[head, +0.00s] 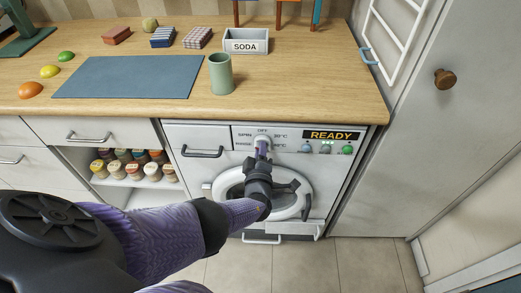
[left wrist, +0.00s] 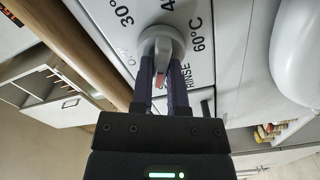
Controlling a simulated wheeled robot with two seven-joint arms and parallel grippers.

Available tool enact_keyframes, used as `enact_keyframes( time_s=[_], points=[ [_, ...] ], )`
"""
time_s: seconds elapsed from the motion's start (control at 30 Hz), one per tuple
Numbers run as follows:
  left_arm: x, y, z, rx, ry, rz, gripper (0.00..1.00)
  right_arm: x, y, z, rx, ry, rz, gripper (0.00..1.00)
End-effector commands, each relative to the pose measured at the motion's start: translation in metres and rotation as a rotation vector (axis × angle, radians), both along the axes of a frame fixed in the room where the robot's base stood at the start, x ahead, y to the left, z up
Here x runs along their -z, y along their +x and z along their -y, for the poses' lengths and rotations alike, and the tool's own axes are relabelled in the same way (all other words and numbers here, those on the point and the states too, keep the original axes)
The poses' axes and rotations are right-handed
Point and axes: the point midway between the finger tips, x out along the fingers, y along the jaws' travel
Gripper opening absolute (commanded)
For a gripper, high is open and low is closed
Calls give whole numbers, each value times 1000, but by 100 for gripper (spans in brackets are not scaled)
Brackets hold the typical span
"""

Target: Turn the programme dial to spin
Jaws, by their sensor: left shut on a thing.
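The programme dial (left wrist: 158,44) is a round grey-white knob with a raised grip bar on the white washing machine (head: 285,222). In the head view it is mostly hidden behind my left gripper (head: 262,150), and "SPIN", "OFF" and "30°C" are printed around it. In the left wrist view the two fingers of my left gripper (left wrist: 161,75) are shut on the bar, one on each side. A reddish mark shows on the bar between the fingers, on the side of "RINSE" and a partly hidden label starting with "S". The exact setting cannot be told. My right gripper is out of view.
The machine's display (head: 330,135) reads "READY", above a green button (head: 347,149). The round door (head: 290,212) is below the dial. A green cup (head: 220,74) stands on the wooden counter (head: 300,97). Spice jars (head: 133,171) fill an open shelf to the left.

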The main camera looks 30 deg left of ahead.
Motion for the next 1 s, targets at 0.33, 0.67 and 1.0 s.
enact_keyframes(
  time_s=[0.33,0.67,1.0],
  points=[
    [1,-1,0,-1,61,-42,0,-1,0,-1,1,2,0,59],
    [1,-1,0,0,66,-44,0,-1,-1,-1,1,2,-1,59],
    [0,0,0,-1,65,-42,54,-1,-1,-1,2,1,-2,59]
  ],
)
